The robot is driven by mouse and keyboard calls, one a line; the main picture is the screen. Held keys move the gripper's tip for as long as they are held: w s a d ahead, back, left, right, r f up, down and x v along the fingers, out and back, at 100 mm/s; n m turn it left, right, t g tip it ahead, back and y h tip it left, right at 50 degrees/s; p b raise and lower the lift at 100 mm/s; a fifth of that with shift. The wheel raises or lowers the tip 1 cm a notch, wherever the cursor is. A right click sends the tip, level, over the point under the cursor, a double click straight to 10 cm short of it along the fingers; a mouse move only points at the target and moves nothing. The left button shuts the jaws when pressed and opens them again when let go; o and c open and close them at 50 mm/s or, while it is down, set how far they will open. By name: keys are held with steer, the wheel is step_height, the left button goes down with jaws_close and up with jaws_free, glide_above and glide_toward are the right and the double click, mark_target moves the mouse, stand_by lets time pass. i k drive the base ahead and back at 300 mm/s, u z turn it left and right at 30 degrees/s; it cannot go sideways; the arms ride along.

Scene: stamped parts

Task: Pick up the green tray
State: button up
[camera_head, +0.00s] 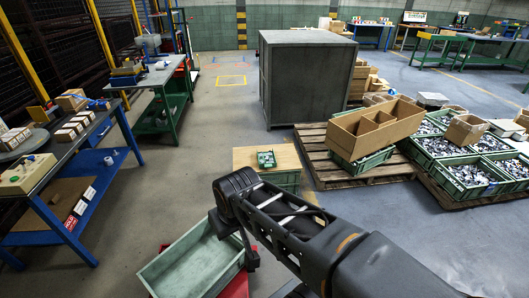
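An empty green tray (161,284) with a pale grey-green inside lies at the bottom centre-left, set at an angle and cut off by the picture's lower edge. Something red shows beneath its right side. My arm reaches in from the lower right and bends down beside the tray's right end. The dark end of my gripper (252,261) is at or close to the tray's right rim. I cannot tell whether it touches the rim. Its fingers are too small and too hidden to show whether they are open or shut.
A wooden board (285,153) with a small green item (266,159) tops a green crate (283,181) beyond my arm. Parts-filled green crates (468,173) stand on pallets at right. A blue-legged workbench (85,160) is at left. A large grey cabinet (305,76) stands behind. Floor left of the tray is clear.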

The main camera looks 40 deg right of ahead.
mark_target(266, 160)
steer(key=z, duration=1.3)
steer(key=k, duration=0.75)
steer(key=z, duration=2)
steer(key=i, duration=0.15)
steer(key=u, duration=1.1)
steer(key=i, duration=2.5)
steer(key=u, duration=1.05)
steer(key=i, duration=1.1)
steer(key=u, duration=1.8)
steer(key=i, duration=0.6)
steer(key=u, duration=0.45)
